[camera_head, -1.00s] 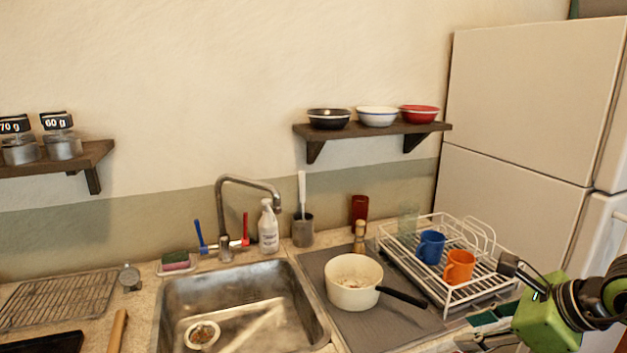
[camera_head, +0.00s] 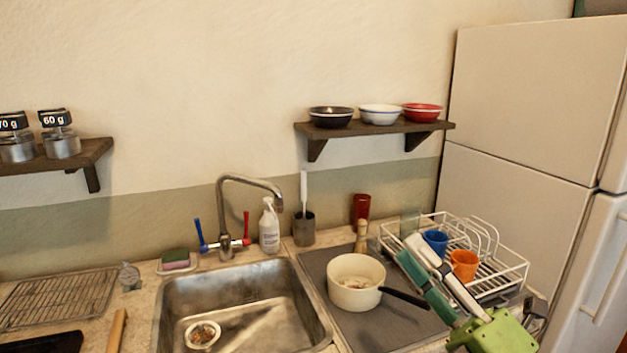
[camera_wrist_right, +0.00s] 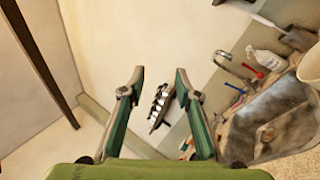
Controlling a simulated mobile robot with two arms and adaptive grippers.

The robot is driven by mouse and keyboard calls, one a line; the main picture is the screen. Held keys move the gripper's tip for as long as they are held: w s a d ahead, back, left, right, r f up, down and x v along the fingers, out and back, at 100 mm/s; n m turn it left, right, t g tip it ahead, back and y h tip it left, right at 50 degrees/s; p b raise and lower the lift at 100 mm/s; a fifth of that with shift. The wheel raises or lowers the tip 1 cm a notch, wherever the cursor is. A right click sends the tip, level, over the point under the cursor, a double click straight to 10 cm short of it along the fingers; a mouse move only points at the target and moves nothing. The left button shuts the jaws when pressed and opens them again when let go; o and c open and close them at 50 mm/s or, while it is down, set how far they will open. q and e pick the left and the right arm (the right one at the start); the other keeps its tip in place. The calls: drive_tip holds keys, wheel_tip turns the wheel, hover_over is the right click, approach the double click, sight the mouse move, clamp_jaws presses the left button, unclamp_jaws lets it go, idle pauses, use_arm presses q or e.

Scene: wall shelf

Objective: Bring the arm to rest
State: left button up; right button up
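My right gripper (camera_head: 410,250) comes in from the lower right with its green body low and its fingers pointing up and left. Its fingers overlap the white dish rack in the head view; I see no contact. In the right wrist view the gripper (camera_wrist_right: 160,75) has its two fingers spread wide with nothing held between them. My left gripper is not in view.
The white dish rack (camera_head: 515,262) holds a blue cup (camera_head: 436,241) and an orange cup (camera_head: 463,264). A cream pot (camera_head: 355,297) stands left of the gripper, its black handle towards it. The sink (camera_head: 180,285) is further left. Bowls stand on the wall shelf (camera_head: 380,129).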

drive_tip(key=w+d+f+m+t+h, duration=0.25)
drive_tip(key=d+f+m+h, duration=0.75)
drive_tip(key=m+h, duration=0.55)
drive_tip(key=s+d+f+m+g+h, duration=0.25)
drive_tip(key=f+m+g, duration=0.35)
drive_tip(key=f, duration=0.6)
drive_tip(key=s+a+f+m+g+y, duration=0.1)
drive_tip(key=s+f+m+g, duration=0.15)
drive_tip(key=s+f, duration=0.35)
drive_tip(key=s+f+m+g+y, duration=0.15)
drive_tip(key=s+f+g, duration=0.25)
drive_tip(key=f, duration=0.4)
drive_tip(key=s+a+f+m+g+y, duration=0.1)
drive_tip(key=s+a+f+g, duration=0.25)
drive_tip(key=s, duration=0.35)
drive_tip(key=s+a+f+m+g+y, duration=0.1)
drive_tip(key=s+a+f+g, duration=0.1)
drive_tip(key=s+a+f, duration=0.3)
wheel_tip(320, 180, down, 24)
drive_tip(key=s+d, duration=0.2)
drive_tip(key=s+d+f+g, duration=0.1)
drive_tip(key=s+f, duration=0.8)
drive_tip(key=s+d+f+g, duration=0.1)
drive_tip(key=s+d+f, duration=0.1)
drive_tip(key=s+f, duration=0.6)
drive_tip(key=shift+s+d+f+n+h, duration=0.3)
drive_tip(key=shift+s+f+n+h, duration=0.05)
drive_tip(key=shift+s+n, duration=0.1)
